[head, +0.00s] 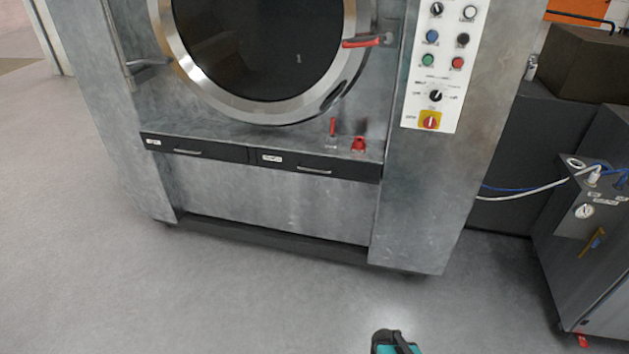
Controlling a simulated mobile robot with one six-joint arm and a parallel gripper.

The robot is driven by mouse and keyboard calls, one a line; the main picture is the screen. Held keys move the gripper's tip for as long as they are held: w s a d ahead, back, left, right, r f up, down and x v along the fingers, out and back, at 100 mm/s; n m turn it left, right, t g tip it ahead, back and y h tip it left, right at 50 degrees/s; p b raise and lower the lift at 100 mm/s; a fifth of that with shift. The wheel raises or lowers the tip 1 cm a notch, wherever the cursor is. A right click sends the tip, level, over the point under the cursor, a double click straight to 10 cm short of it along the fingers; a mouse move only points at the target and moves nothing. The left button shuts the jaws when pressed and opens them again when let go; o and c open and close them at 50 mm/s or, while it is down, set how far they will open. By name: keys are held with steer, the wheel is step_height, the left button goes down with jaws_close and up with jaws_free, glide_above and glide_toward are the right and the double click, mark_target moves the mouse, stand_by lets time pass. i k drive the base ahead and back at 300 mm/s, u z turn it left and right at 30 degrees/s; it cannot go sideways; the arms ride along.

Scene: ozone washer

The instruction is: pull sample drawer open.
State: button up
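Two narrow dark drawers sit side by side below the round door of the washer. The left drawer (225,153) and the right drawer (345,170) each have a thin metal handle and a small white label. The labels are too small to read, so I cannot tell which one is the sample drawer. Both drawer fronts look flush and shut. The end of my arm with my gripper (388,337), black and teal, shows only partly at the bottom edge. It is in front of the washer, apart from the drawers. Its fingers cannot be made out.
The washer's round door (265,45) has a red-handled lever (365,41) at its right. Two red fittings stand above the right drawer. A control panel (440,65) is at the right. A grey cabinet (595,240) with hoses stands far right. The floor in front is clear.

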mark_target(359, 170)
steer(key=k, duration=0.8)
steer(key=u, duration=0.25)
steer(key=i, duration=1.2)
steer(key=u, duration=0.95)
steer(key=i, duration=0.45)
steer(key=u, duration=0.35)
